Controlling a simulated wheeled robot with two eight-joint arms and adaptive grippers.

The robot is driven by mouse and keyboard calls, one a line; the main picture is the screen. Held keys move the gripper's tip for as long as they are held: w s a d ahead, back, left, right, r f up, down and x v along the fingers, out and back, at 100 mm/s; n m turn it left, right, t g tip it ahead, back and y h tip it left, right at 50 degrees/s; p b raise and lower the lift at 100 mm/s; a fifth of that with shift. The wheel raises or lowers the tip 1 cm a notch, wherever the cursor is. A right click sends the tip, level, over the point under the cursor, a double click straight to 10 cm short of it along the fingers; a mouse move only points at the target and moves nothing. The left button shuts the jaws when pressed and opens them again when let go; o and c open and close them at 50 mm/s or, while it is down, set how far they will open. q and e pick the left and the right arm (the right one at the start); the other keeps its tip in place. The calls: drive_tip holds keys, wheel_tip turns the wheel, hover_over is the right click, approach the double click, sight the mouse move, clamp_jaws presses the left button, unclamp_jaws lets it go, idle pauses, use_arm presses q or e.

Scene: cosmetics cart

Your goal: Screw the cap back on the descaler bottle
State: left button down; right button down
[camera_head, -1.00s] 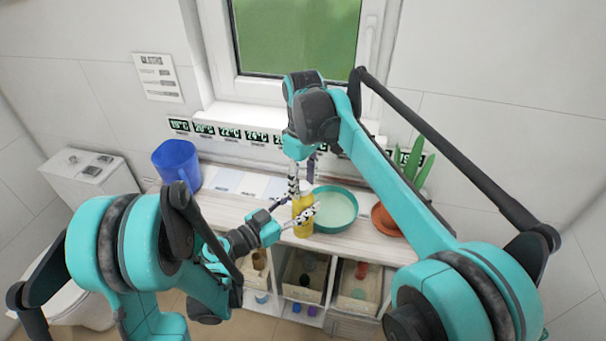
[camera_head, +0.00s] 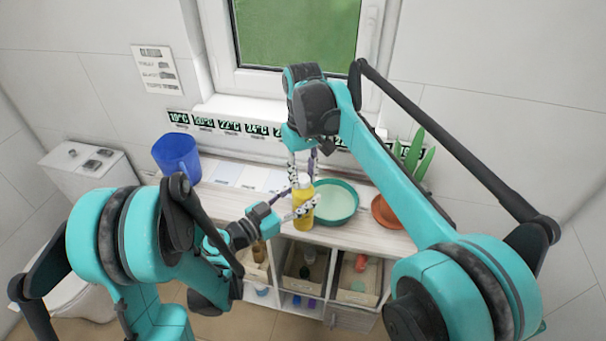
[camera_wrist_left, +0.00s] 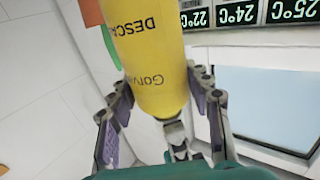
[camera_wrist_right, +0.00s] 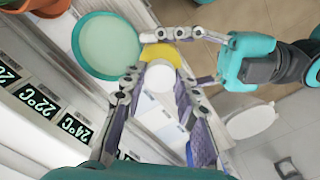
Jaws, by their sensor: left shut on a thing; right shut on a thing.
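The yellow descaler bottle (camera_head: 302,214) stands upright at the front of the counter. My left gripper (camera_head: 300,208) is shut around its body from the left; the left wrist view shows the yellow body (camera_wrist_left: 148,60) between the fingers, with part of its label. The white cap (camera_wrist_right: 160,76) is at the top of the bottle, between the fingers of my right gripper (camera_wrist_right: 158,88), which is shut on it from above. The cap also shows in the head view (camera_head: 304,181). How far it is threaded cannot be seen.
A teal round bowl (camera_head: 352,212) stands right beside the bottle. A terracotta dish (camera_head: 386,213) and a green plant (camera_head: 416,158) are further right. A blue bin (camera_head: 178,160) stands at the left end. Open compartments with small items lie below the counter top.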

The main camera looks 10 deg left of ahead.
drive_tip(key=c, duration=1.2)
unclamp_jaws()
drive_tip(key=shift+o, duration=0.2)
drive_tip(key=shift+r, duration=2.25)
drive_tip(key=shift+c, duration=0.3)
wheel_tip(320, 180, up, 4)
drive_tip(key=shift+f+n, duration=0.25)
drive_tip(key=shift+n, duration=0.05)
